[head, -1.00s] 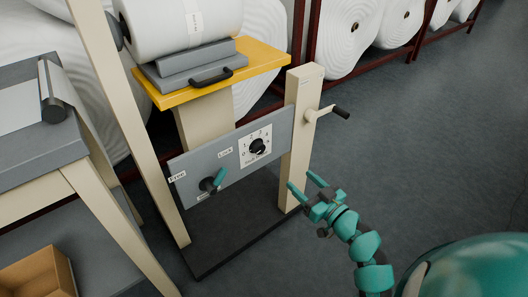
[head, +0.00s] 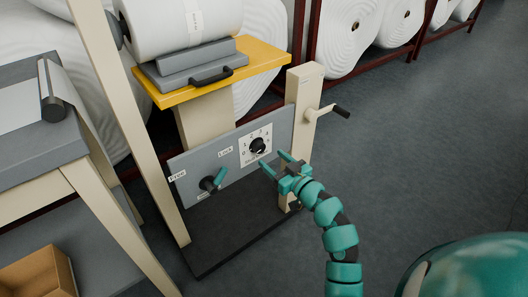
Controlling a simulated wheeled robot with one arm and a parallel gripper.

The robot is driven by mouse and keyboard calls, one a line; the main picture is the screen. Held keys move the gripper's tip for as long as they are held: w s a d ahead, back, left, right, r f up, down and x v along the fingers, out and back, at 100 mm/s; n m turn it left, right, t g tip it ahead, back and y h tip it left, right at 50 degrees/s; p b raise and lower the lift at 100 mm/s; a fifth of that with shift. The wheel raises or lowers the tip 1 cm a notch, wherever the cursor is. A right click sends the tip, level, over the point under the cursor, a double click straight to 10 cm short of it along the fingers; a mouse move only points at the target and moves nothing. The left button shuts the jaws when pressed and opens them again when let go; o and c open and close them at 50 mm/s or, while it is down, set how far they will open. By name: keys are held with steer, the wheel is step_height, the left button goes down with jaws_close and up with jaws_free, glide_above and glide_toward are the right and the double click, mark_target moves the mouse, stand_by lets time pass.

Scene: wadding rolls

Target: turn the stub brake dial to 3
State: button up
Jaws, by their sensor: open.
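The stub brake dial (head: 257,146) is a black round knob on a white numbered plate (head: 247,158), on the grey panel of the stand. Its pointer setting is too small to read. My gripper (head: 273,160) is open and empty, just below and right of the dial, with its teal fingers pointing up and left toward the panel. The fingers look apart from the knob, though the exact gap in depth is hard to tell.
A teal-handled lever (head: 213,182) sits lower left on the same grey panel (head: 192,165). A crank handle (head: 341,112) sticks out from the right post (head: 302,90). A yellow platform (head: 270,62) holds grey blocks under a white roll (head: 165,25). Floor at right is clear.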

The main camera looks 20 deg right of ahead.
mark_target(261, 149)
steer(key=x, duration=0.5)
steer(key=shift+w+a, duration=0.1)
steer(key=shift+w, duration=0.2)
steer(key=c, duration=1)
